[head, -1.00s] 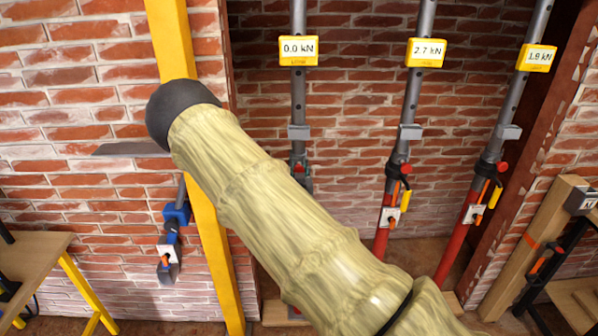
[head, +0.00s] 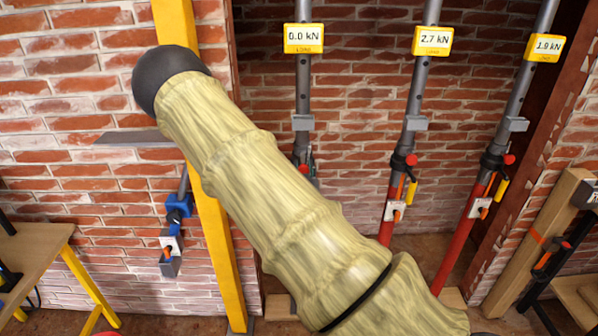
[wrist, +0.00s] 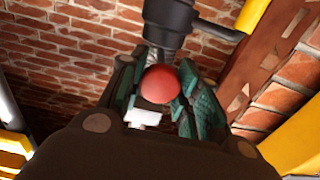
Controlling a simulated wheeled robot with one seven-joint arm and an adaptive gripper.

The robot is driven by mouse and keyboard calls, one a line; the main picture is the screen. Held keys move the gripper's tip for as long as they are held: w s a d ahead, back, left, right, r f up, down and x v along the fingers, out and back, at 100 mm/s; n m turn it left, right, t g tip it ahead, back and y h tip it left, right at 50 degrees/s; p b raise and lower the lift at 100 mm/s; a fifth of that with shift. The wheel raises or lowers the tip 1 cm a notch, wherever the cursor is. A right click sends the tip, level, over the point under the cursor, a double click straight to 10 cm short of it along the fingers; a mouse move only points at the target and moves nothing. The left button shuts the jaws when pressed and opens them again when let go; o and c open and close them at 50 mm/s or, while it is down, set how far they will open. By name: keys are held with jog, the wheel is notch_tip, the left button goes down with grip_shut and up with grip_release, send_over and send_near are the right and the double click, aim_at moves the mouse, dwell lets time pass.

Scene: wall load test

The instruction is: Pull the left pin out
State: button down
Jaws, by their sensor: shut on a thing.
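The left prop (head: 302,90) is a grey tube whose yellow load display (head: 303,38) reads 0.0 kN. My arm covers its lower part in the head view. In the wrist view, the left pin's round red knob (wrist: 160,84) sits between the teal pads of my gripper (wrist: 163,70), which is shut on it. The dark prop tube (wrist: 168,20) is just beyond the fingertips. The pin's shaft is hidden behind the knob, so I cannot tell how far it sits in the prop.
The middle prop (head: 418,95) reads 2.7 kN and the right prop (head: 515,95) 1.9 kN; both have red knobs. A yellow post (head: 213,240) stands left of my arm, with a blue clamp (head: 178,207) beside it. A wooden bench (head: 30,250) is at the left.

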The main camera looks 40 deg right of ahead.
jog(key=c, duration=1.3)
grip_release()
jog(key=shift+s+f, duration=0.15)
jog(key=shift+f, duration=0.05)
jog(key=o, duration=0.3)
jog(key=shift+a+r, duration=0.15)
jog(key=shift+r, duration=0.05)
jog(key=shift+f, duration=0.1)
jog(key=v, duration=1.2)
